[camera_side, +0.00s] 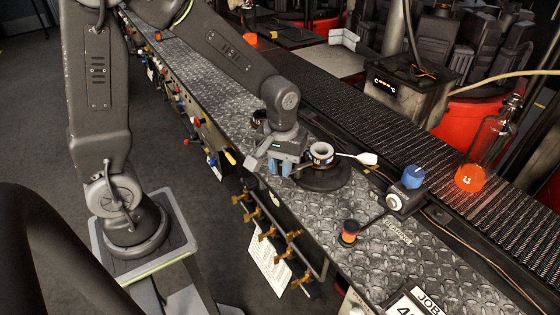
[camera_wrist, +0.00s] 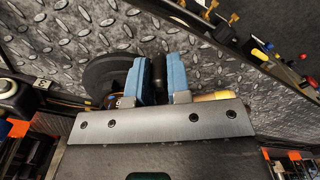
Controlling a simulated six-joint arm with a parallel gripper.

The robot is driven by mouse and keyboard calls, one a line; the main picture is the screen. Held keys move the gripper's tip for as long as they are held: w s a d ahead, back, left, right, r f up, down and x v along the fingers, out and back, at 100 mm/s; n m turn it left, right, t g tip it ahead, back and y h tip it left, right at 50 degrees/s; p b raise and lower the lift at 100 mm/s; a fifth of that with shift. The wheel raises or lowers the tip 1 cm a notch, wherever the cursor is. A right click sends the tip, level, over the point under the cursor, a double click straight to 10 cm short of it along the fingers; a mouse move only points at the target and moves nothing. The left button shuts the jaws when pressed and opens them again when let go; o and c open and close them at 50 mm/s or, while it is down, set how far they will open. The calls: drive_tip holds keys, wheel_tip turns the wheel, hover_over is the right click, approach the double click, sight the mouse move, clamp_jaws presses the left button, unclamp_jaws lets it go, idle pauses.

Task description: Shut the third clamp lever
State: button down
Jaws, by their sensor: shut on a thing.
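My gripper (camera_side: 281,168) is low over the left side of a round dark mould base (camera_side: 325,180). In the wrist view my blue-padded fingers (camera_wrist: 163,78) are shut on a narrow dark piece (camera_wrist: 159,70), probably part of a clamp lever; its ends are mostly hidden. The dark base (camera_wrist: 104,72) shows beside the fingers. A metal ring with a white top (camera_side: 321,152) sits on the base. A lever with a white handle (camera_side: 364,157) sticks out to the right of the ring. I cannot tell which lever is the third.
A blue knob on a grey housing (camera_side: 411,178) and an orange-and-black knob (camera_side: 348,232) stand to the right on the tread-plate bench (camera_side: 400,250). Brass valves (camera_side: 267,235) line the bench's front. A conveyor (camera_side: 400,128) runs behind, with a bottle on an orange base (camera_side: 470,177).

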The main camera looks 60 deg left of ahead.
drive_tip(key=shift+d+n, duration=0.35)
drive_tip(key=shift+n, duration=0.55)
drive_tip(key=c, duration=1.1)
unclamp_jaws()
wheel_tip(320, 180, up, 14)
drive_tip(key=shift+f, duration=0.1)
